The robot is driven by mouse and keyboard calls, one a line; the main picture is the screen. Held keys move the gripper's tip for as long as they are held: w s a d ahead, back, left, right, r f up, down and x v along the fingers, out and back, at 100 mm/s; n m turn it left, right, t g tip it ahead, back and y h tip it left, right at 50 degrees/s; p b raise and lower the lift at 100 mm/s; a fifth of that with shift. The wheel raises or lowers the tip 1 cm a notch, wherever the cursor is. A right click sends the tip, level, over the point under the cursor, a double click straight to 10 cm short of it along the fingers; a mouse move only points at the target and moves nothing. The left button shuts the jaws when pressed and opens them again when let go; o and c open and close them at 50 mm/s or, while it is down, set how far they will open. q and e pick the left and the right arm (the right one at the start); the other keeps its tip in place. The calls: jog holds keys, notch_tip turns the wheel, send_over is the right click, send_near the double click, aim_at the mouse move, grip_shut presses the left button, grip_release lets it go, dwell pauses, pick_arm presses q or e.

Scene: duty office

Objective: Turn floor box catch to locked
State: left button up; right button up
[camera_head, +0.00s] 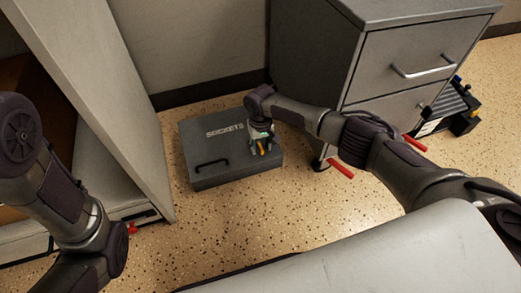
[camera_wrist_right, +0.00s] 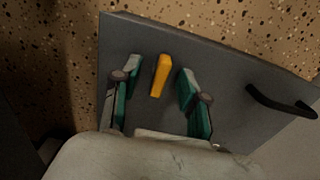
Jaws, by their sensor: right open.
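The grey floor box (camera_head: 205,150) marked "SOCKETS" sits on the speckled floor, with its lid flat and a black handle (camera_head: 211,165) near its front left. The handle also shows at the right in the right wrist view (camera_wrist_right: 280,104). The catch is a small yellow bar (camera_wrist_right: 160,76) on the lid; in the head view it is partly hidden by my gripper. My right gripper (camera_head: 261,146) is open above the lid. In the wrist view its two green-padded fingers stand on either side of the catch, with gaps. My left gripper is out of view.
A grey drawer cabinet (camera_head: 395,65) stands right of the box, close to my right arm. A pale open cabinet panel (camera_head: 110,100) stands at the left. Black equipment (camera_head: 455,110) lies on the floor at the far right. Floor in front of the box is clear.

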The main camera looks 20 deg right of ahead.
jog(key=shift+f, duration=0.1)
jog(key=shift+c, duration=0.4)
grip_shut()
